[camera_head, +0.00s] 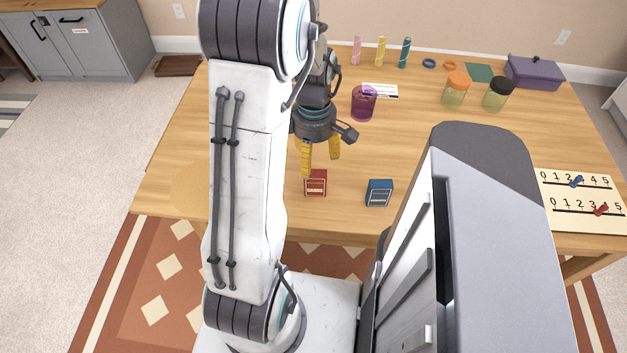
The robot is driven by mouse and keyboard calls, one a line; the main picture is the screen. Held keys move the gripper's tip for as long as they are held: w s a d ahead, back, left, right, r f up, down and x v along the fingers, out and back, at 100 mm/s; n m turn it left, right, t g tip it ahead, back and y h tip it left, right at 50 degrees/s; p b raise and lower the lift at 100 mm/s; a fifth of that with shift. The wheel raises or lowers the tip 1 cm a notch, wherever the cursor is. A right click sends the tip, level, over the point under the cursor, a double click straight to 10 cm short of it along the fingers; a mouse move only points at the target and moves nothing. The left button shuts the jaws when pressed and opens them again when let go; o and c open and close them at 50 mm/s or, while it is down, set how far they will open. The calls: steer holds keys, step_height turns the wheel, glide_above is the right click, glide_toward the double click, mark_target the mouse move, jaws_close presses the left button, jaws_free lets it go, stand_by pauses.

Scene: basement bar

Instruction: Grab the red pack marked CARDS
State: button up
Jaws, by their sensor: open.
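The red pack (315,183) stands on the wooden table near its front edge. Its lettering is too small to read. A blue pack (379,193) stands a little to its right, apart from it. My gripper (320,168) has yellow fingers pointing down, spread apart and empty. It is above and slightly behind the red pack. I cannot tell whether the left finger touches the pack. My white arm link hides part of the table to the left.
A purple cup (363,103) stands behind my gripper, with a white card (381,90) beside it. Two jars, orange-lidded (455,90) and black-lidded (497,94), stand back right near a purple box (535,72). A number-line board (583,201) lies at the right.

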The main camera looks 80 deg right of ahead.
mark_target(315, 170)
steer(key=n, duration=0.2)
steer(key=shift+d+n, duration=0.15)
steer(key=shift+n, duration=0.15)
steer(key=shift+f+n, duration=0.2)
steer(key=shift+n, duration=0.2)
steer(key=shift+s+a+f, duration=0.1)
steer(key=shift+f, duration=1.3)
steer(key=shift+s+a+f, duration=0.1)
steer(key=shift+f, duration=2)
steer(key=shift+o, duration=0.3)
steer(key=c, duration=1.4)
